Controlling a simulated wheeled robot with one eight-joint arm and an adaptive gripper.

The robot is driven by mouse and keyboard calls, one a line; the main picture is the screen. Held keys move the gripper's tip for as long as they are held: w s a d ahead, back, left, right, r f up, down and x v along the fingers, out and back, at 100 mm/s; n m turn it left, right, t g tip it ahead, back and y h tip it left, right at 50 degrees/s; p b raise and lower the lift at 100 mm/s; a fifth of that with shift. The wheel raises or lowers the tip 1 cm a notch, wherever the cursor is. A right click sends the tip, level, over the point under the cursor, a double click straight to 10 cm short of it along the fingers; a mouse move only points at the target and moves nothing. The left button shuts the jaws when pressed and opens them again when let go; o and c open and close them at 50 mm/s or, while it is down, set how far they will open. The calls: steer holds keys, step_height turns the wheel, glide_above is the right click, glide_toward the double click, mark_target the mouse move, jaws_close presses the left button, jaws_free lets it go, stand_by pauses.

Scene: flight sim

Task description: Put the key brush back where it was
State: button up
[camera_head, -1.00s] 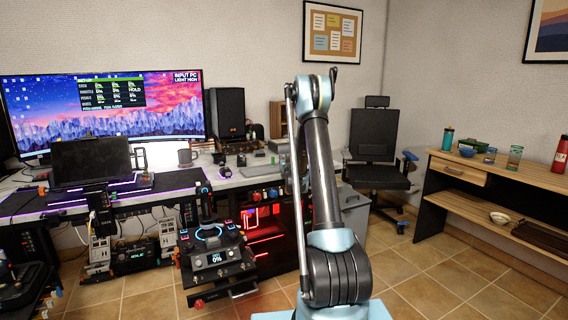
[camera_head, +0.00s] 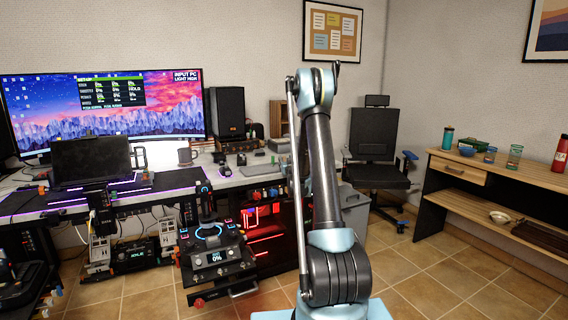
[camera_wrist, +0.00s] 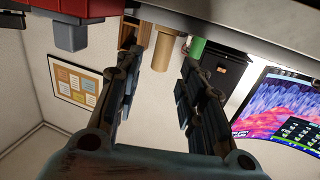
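My gripper (camera_wrist: 158,62) shows in the wrist view, which is upside down. Its two dark fingers stand apart with a clear gap and nothing visibly held between them. A tan cylinder (camera_wrist: 162,52) and a green cylinder (camera_wrist: 197,47) stand on the desk beyond the fingertips. I cannot tell whether either is part of the key brush. I cannot make out a key brush in either view. In the head view my arm hides my gripper and part of the desk (camera_head: 228,181).
A red box (camera_wrist: 68,22) and a grey block (camera_wrist: 71,38) are near the desk edge in the wrist view. The head view shows a speaker (camera_head: 226,112), a mug (camera_head: 186,156), a control stand (camera_head: 215,258) and an office chair (camera_head: 374,145).

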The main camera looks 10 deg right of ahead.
steer(key=s+d+r+m+g+h, duration=0.2)
steer(key=s+d+r, duration=0.15)
steer(key=s, duration=0.55)
steer(key=s+d+r+m+g+h, duration=0.1)
steer(key=s+d+r+g+h, duration=0.2)
steer(key=s, duration=0.7)
steer(key=s+d+r+m+g+h, duration=0.15)
steer(key=s+d+r, duration=0.25)
steer(key=s, duration=0.5)
steer(key=s+a+f+n+g+y, duration=0.1)
steer(key=s+a+f+g, duration=0.2)
steer(key=s, duration=1)
steer(key=s+a+f+n+g+y, duration=0.1)
steer(key=s+a+f+g+y, duration=0.1)
steer(key=s+f, duration=0.5)
steer(key=s+a+f+n+g+y, duration=0.2)
steer(key=s+a+f+g, duration=0.2)
steer(key=s, duration=1.5)
steer(key=shift+s+a+f, duration=0.35)
steer(key=shift+a+f, duration=0.5)
steer(key=shift+a, duration=0.3)
steer(key=shift+y, duration=0.25)
steer(key=shift+w+f+g, duration=0.2)
steer(key=shift+w+g, duration=0.05)
steer(key=shift+w, duration=0.25)
